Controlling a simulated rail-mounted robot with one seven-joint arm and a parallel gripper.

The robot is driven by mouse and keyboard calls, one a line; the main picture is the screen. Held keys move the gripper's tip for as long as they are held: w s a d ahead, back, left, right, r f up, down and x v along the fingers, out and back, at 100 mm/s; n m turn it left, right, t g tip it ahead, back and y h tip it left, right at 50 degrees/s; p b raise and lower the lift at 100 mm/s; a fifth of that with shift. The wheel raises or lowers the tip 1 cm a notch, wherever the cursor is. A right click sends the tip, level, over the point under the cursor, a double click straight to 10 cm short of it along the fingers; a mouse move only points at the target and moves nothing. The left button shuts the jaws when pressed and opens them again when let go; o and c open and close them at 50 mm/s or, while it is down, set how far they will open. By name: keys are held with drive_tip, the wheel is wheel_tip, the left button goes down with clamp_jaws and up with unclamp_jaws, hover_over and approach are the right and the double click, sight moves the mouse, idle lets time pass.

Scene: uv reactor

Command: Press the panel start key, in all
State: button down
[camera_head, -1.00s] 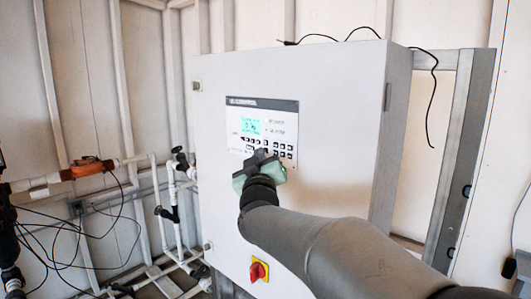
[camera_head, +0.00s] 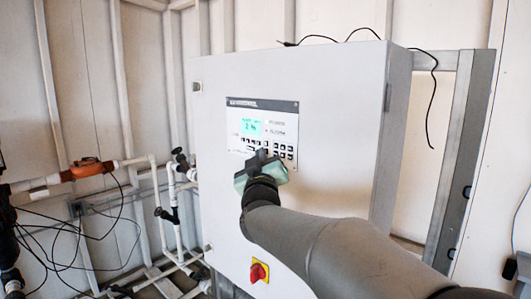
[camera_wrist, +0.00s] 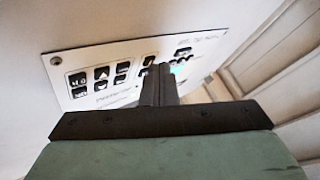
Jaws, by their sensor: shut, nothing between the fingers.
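The control panel (camera_head: 262,112) is a pale plate with a lit green display (camera_head: 251,127) and rows of small black keys (camera_head: 282,148), set in the white cabinet's front. My gripper (camera_head: 262,153) is shut and empty, with its fingertips at the lower part of the key rows. In the wrist view the shut fingers (camera_wrist: 160,75) lie over the middle of the panel (camera_wrist: 125,62), with keys showing on both sides. The fingers hide some keys. I cannot tell which key is the start key, nor whether the tips touch one.
The white cabinet (camera_head: 225,215) carries a red and yellow rotary switch (camera_head: 258,271) below the panel. White pipes (camera_head: 165,205) and an orange fitting (camera_head: 88,168) are at the left. A metal post (camera_head: 455,160) stands at the right.

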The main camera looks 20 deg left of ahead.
drive_tip(key=shift+s+a, duration=0.25)
drive_tip(key=shift+s, duration=0.35)
drive_tip(key=s, duration=0.1)
drive_tip(key=s+a, duration=0.1)
drive_tip(key=s, duration=0.1)
drive_tip(key=s+a, duration=0.1)
drive_tip(key=shift+s, duration=0.3)
idle(0.6)
